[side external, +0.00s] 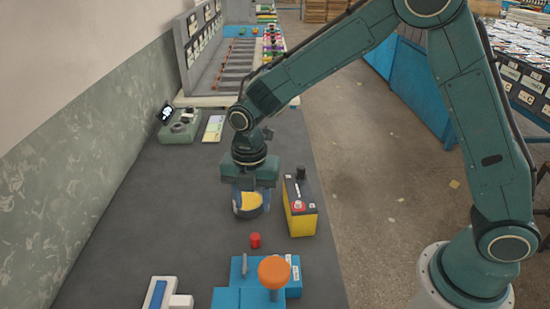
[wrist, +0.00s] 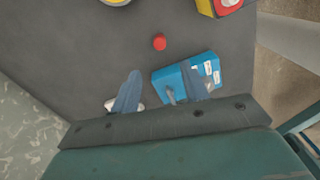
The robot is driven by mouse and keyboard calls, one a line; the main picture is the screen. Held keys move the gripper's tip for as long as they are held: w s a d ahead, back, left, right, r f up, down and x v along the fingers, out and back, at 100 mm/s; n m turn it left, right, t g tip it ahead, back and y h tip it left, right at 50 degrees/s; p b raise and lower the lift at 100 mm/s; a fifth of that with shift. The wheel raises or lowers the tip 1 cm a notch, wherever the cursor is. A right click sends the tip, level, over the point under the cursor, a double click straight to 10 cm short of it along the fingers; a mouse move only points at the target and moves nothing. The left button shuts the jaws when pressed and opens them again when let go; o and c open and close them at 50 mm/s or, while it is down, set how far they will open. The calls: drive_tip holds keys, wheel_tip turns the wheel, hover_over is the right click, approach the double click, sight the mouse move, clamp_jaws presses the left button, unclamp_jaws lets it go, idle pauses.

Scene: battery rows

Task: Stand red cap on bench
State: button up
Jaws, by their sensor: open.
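In the wrist view the red cap (wrist: 159,42) lies beyond my fingertips, clear of both. It is too small to tell for sure whether it is upright. My gripper (side external: 251,203) is open and points down above the bench, farther back than the cap. Its two blue-grey fingers also show in the wrist view (wrist: 159,70), with nothing held between them.
A yellow-and-black battery (side external: 301,221) with a red terminal stands right of my gripper. A yellow-topped round container (side external: 249,202) is behind my fingers. A blue block (side external: 233,295) with an orange knob (side external: 274,269) and a white-and-blue device (side external: 160,293) are nearer.

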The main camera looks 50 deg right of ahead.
drive_tip(key=shift+r, duration=0.1)
idle(0.3)
drive_tip(key=s+d+r+m+t, duration=0.1)
drive_tip(key=s+d+r+m, duration=0.4)
drive_tip(key=r+m, duration=0.15)
drive_tip(key=s+d+r+m+t, duration=0.2)
drive_tip(key=s+d+r+m, duration=0.3)
drive_tip(key=r, duration=0.3)
drive_tip(key=s+d+r+m+t, duration=0.1)
drive_tip(key=s+d+m, duration=0.1)
drive_tip(key=s+m, duration=0.4)
drive_tip(key=s+d+r+m+t, duration=0.1)
drive_tip(key=s+d+r+m, duration=0.1)
drive_tip(key=s+m, duration=0.5)
drive_tip(key=shift+s+d+r+t, duration=0.3)
drive_tip(key=shift+s+d, duration=0.1)
drive_tip(key=shift+d, duration=0.1)
